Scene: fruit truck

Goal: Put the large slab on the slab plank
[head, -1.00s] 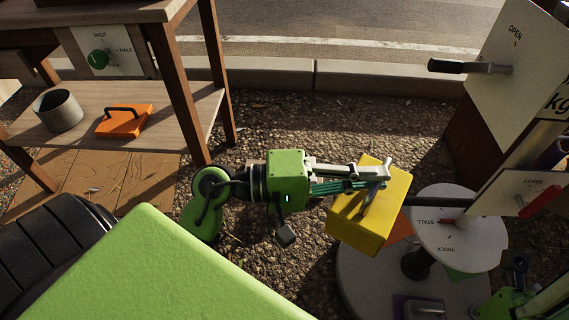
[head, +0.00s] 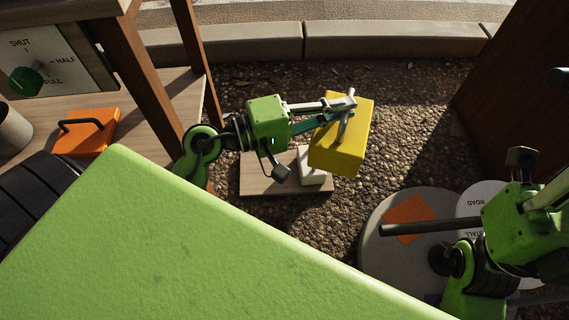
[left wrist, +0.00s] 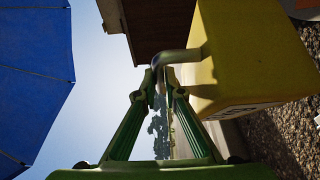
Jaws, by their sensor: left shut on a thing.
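A thick yellow block (head: 340,140) with a metal handle, which I take as the large slab, hangs in the air in the head view. My left gripper (head: 348,102) is shut on its handle. In the left wrist view the fingers (left wrist: 165,78) close on the handle, and the slab (left wrist: 255,50) fills the right side. A wooden plank (head: 255,180), apparently the slab plank, lies on the gravel, left of and below the slab in the picture. A white block (head: 312,168) stands on it, partly covered by the slab. My right gripper is partly cut off at the right edge; its fingertips are unclear.
A round grey base (head: 385,265) with an orange square (head: 410,218) stands at lower right, crossed by a dark rod (head: 425,228). A wooden shelf with an orange handled block (head: 88,132) is at left. A kerb (head: 350,40) runs behind. Gravel between is clear.

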